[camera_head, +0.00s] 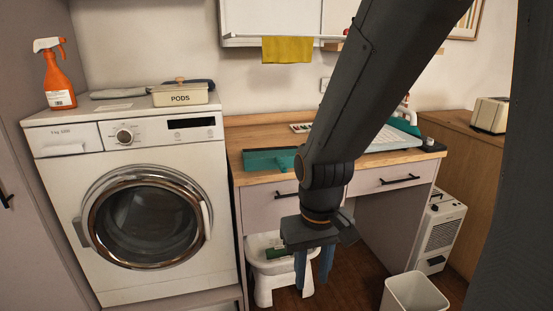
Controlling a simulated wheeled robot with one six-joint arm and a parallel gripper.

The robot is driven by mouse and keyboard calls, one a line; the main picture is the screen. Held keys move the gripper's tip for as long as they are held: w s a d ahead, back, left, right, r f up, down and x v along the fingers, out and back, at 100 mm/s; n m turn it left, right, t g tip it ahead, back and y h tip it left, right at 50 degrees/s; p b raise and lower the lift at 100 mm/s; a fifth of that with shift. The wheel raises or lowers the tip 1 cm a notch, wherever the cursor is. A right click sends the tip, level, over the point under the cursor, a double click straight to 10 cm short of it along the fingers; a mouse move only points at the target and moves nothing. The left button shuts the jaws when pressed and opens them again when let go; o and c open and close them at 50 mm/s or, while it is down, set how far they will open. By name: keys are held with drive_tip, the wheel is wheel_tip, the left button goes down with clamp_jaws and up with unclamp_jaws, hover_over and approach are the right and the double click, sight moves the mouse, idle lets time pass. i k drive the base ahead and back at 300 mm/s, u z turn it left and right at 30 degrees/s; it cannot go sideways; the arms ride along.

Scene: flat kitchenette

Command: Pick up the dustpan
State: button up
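A teal dustpan (268,159) lies on the left part of the wooden counter, with its handle pointing toward the front edge. My gripper (314,272) hangs pointing down in front of the counter, below and to the right of the dustpan and apart from it. Its two blue fingers are spread with a gap between them, and nothing shows in the gap. My arm crosses the counter and may hide the right end of the dustpan.
A washing machine (150,207) with a pods box (180,95) and orange spray bottle (58,80) stands left. A white step stool (263,268) is below the counter, behind my gripper. A bin (412,295) stands right. Drawer handles (400,180) jut from the counter front.

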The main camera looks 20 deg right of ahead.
sight(253, 161)
drive_tip(key=u, duration=0.05)
drive_tip(key=k, duration=1.15)
drive_tip(key=z, duration=0.75)
drive_tip(key=i, duration=1.3)
drive_tip(key=u, duration=0.7)
